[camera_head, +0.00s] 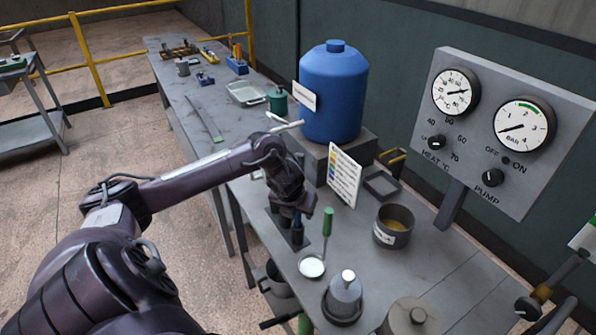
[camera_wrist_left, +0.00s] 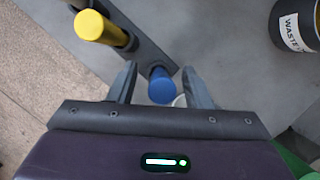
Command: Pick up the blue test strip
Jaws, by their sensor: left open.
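The blue test strip (camera_wrist_left: 161,88) shows in the left wrist view as a round blue end, upright in a dark holder (camera_wrist_left: 148,52). My left gripper, also in the left wrist view (camera_wrist_left: 160,70), is open, with one finger on each side of the blue end. I cannot tell whether the fingers touch it. A yellow piece (camera_wrist_left: 100,27) stands in the same holder, outside the fingers. My left wrist hides much of the holder in the head view.
A green-handled tool (camera_head: 327,222), a white dish (camera_head: 311,266) and a waste pot (camera_head: 393,226) stand close to the right of the holder. A colour chart (camera_head: 344,176) stands behind. A large blue tank (camera_head: 334,92) is further back. Bare bench lies right of the pot.

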